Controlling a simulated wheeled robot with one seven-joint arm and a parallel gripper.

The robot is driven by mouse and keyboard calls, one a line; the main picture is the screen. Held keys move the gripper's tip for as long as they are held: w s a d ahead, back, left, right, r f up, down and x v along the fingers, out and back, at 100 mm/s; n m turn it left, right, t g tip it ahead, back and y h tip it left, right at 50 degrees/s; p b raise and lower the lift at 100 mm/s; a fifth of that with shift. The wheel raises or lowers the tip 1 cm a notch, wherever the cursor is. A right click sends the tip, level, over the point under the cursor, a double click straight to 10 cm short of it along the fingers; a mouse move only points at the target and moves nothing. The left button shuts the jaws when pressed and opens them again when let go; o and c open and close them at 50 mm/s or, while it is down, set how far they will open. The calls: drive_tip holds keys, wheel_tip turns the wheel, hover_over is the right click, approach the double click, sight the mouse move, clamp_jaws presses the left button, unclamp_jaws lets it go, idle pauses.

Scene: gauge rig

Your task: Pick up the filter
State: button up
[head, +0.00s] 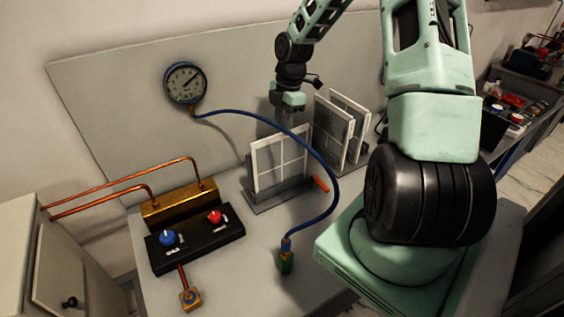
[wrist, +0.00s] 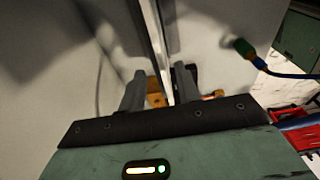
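A white-framed filter panel (head: 280,162) stands upright in a grey holder (head: 266,204) on the bench. My gripper (head: 287,112) is at its upper edge in the head view, pointing down. In the wrist view my gripper's fingers (wrist: 158,78) are apart, with a thin upright panel edge (wrist: 157,40) running between them; clear gaps show on both sides. I cannot tell how deep the fingers reach past the edge. Two more similar framed panels (head: 334,130) stand to the right. Which panel is the filter is not marked.
An orange handle (head: 320,184) sticks out beside the holder. A blue hose (head: 329,170) arches from the gauge (head: 185,82) in front of the panels to a green fitting (head: 287,262). A black valve box (head: 195,240) and copper pipes (head: 120,182) are at the left.

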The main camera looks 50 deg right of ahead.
sight(282, 136)
drive_tip(key=shift+a+f+p, duration=0.15)
drive_tip(key=shift+f+p, duration=0.2)
drive_tip(key=shift+f, duration=0.75)
drive_tip(key=shift+a+f+p, duration=0.15)
drive_tip(key=shift+f+p, duration=0.2)
drive_tip(key=shift+f, duration=0.75)
clamp_jaws()
